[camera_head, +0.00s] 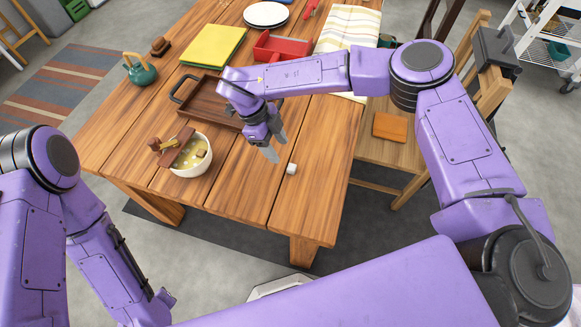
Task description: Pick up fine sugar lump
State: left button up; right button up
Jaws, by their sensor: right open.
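A small white cube, which looks like the fine sugar lump (291,169), lies on the wooden table (238,187) near its front right. My right gripper (277,147) is open above the table, pointing down, with its fingertips just left of and above the cube. The fingers do not hold anything. Whether they touch the table cannot be told. My left arm is at the lower left, off the table, and its gripper is not visible.
A white bowl (187,171) with yellowish contents and a brown piece across its rim stands left of the cube. A brown tray (203,105) lies behind, partly hidden by my arm.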

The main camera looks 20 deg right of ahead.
aim_at(291, 166)
jog(key=x, duration=0.3)
jog(key=shift+w+d+f+p, duration=0.1)
jog(key=shift+w+p, duration=0.2)
jog(key=shift+p, duration=0.05)
jog(key=p+x, duration=0.1)
jog(key=x, duration=0.1)
jog(key=p+x, duration=0.1)
jog(key=x, duration=0.2)
jog(key=shift+s+d, duration=0.1)
jog(key=shift+s, duration=0.25)
jog(key=shift+d+f, duration=0.15)
jog(key=shift+f, duration=0.15)
grip_shut()
